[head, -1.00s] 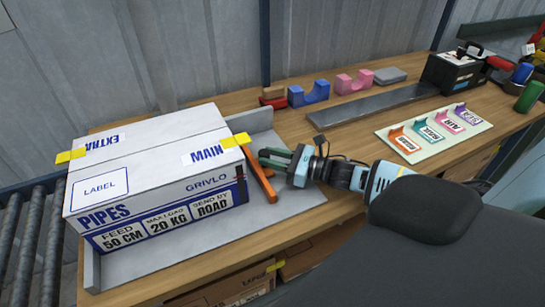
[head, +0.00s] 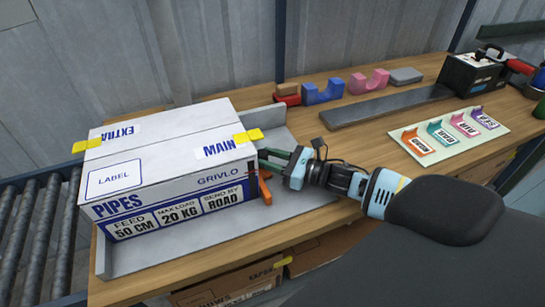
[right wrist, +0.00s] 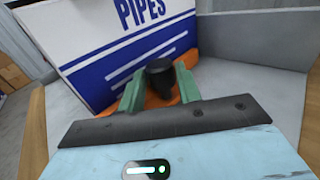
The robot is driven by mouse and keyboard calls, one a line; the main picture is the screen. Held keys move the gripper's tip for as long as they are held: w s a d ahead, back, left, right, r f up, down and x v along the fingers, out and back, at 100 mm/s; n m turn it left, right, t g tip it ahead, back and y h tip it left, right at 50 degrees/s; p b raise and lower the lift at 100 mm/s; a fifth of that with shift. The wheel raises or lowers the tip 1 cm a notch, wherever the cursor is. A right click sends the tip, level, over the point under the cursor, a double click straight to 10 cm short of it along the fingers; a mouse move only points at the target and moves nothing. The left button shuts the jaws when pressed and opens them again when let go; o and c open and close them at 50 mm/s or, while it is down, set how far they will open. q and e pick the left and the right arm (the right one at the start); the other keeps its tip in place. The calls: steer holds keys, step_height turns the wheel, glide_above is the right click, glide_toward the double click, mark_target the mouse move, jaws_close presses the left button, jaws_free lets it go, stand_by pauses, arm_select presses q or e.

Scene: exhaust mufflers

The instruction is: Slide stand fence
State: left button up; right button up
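The orange fence (head: 264,190) stands on the grey metal stand (head: 300,199), up against the right end of the white PIPES box (head: 168,168). Most of its length is hidden behind the box and my gripper. My right gripper (head: 272,161) reaches in from the right. In the right wrist view its green fingers (right wrist: 160,90) lie on both sides of a black knob (right wrist: 160,73) on the orange fence (right wrist: 185,80), close against it. My left gripper is in neither view.
Blue (head: 323,92) and pink (head: 369,83) cradles stand at the back of the wooden bench. A grey plate (head: 390,104) and a board of coloured label holders (head: 455,135) lie to the right. A roller conveyor (head: 35,240) is at the left.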

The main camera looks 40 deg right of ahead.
steer(key=o, duration=0.3)
steer(key=shift+v, duration=3.9)
